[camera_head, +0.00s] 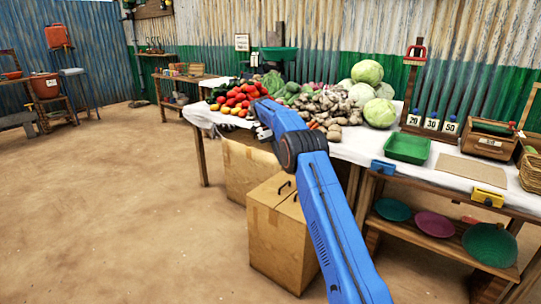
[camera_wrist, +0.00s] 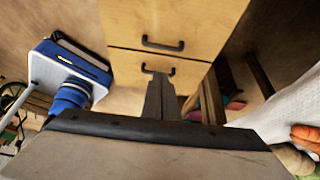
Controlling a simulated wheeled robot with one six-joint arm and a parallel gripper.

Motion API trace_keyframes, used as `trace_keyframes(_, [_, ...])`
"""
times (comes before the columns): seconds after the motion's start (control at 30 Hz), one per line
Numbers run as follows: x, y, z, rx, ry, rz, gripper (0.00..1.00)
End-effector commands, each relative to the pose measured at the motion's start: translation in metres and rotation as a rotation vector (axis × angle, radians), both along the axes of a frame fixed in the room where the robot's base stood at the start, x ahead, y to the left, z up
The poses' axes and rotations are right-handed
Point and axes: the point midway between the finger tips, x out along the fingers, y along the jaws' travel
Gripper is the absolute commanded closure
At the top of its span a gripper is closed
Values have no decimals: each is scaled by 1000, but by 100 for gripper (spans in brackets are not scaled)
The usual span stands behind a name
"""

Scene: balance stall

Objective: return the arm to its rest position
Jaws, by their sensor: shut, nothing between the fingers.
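My blue arm rises from the lower right in the head view, bends at a dark joint and reaches to the stall table's front edge. My gripper (camera_head: 262,133) is at that edge, in front of the vegetables, small and partly hidden by the arm. In the wrist view my gripper (camera_wrist: 161,82) is shut, its two dark fingers together with nothing between them.
The stall table's white cloth (camera_head: 350,150) bears tomatoes (camera_head: 238,96), cabbages (camera_head: 367,72) and a green tray (camera_head: 407,147). Bowls (camera_head: 434,224) sit on a low shelf. Open dirt floor lies to the left.

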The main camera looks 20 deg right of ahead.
Motion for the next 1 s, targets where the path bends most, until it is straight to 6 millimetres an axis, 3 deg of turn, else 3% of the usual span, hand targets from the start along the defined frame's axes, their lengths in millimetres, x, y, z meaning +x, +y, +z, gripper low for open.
trace_keyframes(0.17, [-2,1,7,7,-2,16,100])
trace_keyframes(0.37, [-22,2,43,65,-12,135,100])
trace_keyframes(0.7, [-83,8,116,188,-31,442,100])
trace_keyframes(1.0, [-150,14,165,272,-52,718,100])
